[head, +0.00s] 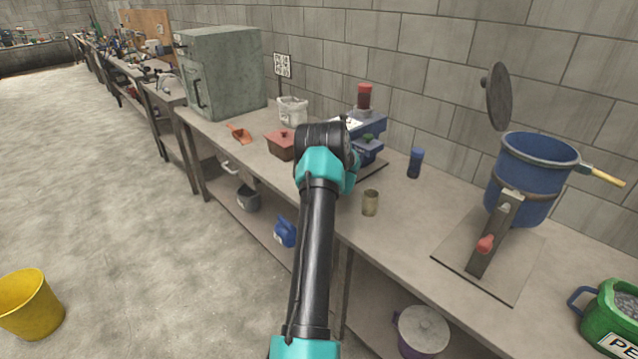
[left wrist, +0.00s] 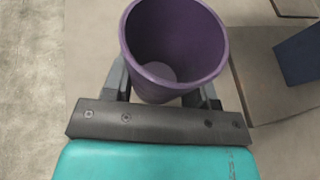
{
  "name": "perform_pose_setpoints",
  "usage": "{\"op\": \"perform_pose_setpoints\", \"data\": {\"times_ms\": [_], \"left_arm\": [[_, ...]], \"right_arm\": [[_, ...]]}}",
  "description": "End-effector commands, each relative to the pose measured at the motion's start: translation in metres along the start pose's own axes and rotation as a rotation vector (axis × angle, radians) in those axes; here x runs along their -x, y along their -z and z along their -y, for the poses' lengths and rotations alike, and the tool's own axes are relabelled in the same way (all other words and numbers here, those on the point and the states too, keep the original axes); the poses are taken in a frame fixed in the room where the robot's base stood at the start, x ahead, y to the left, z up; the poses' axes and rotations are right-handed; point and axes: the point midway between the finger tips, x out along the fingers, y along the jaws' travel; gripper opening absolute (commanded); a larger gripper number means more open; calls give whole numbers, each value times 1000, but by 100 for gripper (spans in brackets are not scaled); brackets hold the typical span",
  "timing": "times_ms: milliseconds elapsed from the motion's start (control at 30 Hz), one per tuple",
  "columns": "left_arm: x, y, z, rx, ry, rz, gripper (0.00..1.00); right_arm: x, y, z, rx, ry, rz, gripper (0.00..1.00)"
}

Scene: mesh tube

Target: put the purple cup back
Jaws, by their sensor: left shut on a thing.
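The purple cup (left wrist: 172,50) shows in the left wrist view, its open mouth towards the camera and its inside looking empty. My left gripper (left wrist: 163,88) is shut on it, with one finger on each side of the cup wall. I cannot tell whether the cup's base touches the bench. In the head view my left arm reaches over the workbench (head: 395,235), and its wrist hides the gripper and the cup. My right gripper is not in view.
A blue machine (head: 368,128) with a red-topped container stands just behind my wrist. A red-brown box (head: 281,145) is left of it; a tan cup (head: 370,203) and a dark blue cup (head: 415,163) are right. A blue pot (head: 535,170) stands further right.

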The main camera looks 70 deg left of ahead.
Motion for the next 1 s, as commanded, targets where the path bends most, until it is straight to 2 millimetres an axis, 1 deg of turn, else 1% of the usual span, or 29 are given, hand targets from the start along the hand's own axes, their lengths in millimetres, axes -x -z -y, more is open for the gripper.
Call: {"op": "perform_pose_setpoints", "data": {"times_ms": [167, 300, 400, 533, 967, 1000], "left_arm": [[0, 0, 0, 0, 0, 0, 28], [-7, -2, 3, 1, 0, 1, 28], [-12, 14, 3, -2, 0, -2, 28], [-18, 28, 3, -1, 0, 0, 28], [-20, 33, 3, -1, 0, 0, 28], [-20, 33, 3, -1, 0, 1, 54]], "right_arm": [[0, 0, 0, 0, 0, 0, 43], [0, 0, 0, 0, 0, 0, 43], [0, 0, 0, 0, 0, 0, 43], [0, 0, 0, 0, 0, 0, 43], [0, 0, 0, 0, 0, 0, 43], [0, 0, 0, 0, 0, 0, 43]]}}
